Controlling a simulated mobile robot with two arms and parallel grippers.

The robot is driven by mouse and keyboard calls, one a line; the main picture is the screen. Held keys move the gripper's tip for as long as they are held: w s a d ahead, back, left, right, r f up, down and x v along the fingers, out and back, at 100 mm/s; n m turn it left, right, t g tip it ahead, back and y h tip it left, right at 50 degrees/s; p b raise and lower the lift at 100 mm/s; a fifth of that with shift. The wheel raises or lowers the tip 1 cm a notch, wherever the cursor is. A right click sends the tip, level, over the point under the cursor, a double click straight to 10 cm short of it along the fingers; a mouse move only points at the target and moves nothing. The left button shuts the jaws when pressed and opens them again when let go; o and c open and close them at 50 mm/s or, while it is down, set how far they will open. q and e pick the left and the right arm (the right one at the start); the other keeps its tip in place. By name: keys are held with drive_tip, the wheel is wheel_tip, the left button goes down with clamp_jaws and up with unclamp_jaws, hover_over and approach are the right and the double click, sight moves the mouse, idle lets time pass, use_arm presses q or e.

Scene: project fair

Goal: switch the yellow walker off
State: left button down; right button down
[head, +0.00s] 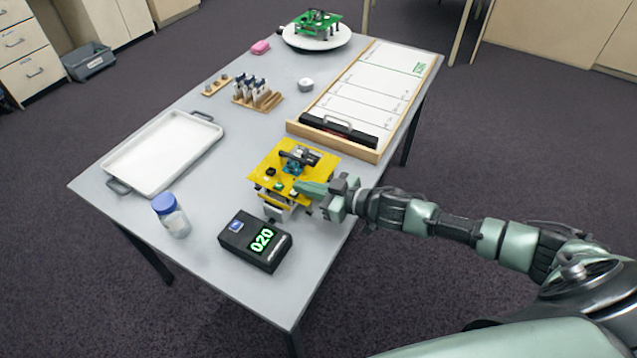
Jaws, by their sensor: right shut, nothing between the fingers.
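The yellow walker (311,158) stands on the grey table, near the middle of its right edge. It has a flat yellow top plate with a dark motor-like part and small dark and green parts on it. My right gripper (300,188) is shut and empty, with its fingertips over the front right part of the yellow plate. I cannot tell whether the fingertips touch the plate or a switch. The fingers hide part of the walker's front right corner. My left gripper is not in view.
A black timer box (239,249) reading 020 and a blue-lidded jar (174,220) stand in front. A white tray (142,174) lies left. A wood-framed lane board (372,95) lies behind the walker. A green walker (318,24) stands on a round white turntable (293,42) at the far end.

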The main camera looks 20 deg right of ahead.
wheel_tip(320, 180, up, 4)
drive_tip(key=p, duration=0.4)
drive_tip(key=shift+w+d+r, duration=0.1)
drive_tip(key=shift+w+d, duration=0.05)
drive_tip(key=b+v, duration=0.2)
drive_tip(key=v, duration=0.8)
drive_tip(key=shift+d, duration=0.15)
drive_tip(key=shift+w, duration=0.15)
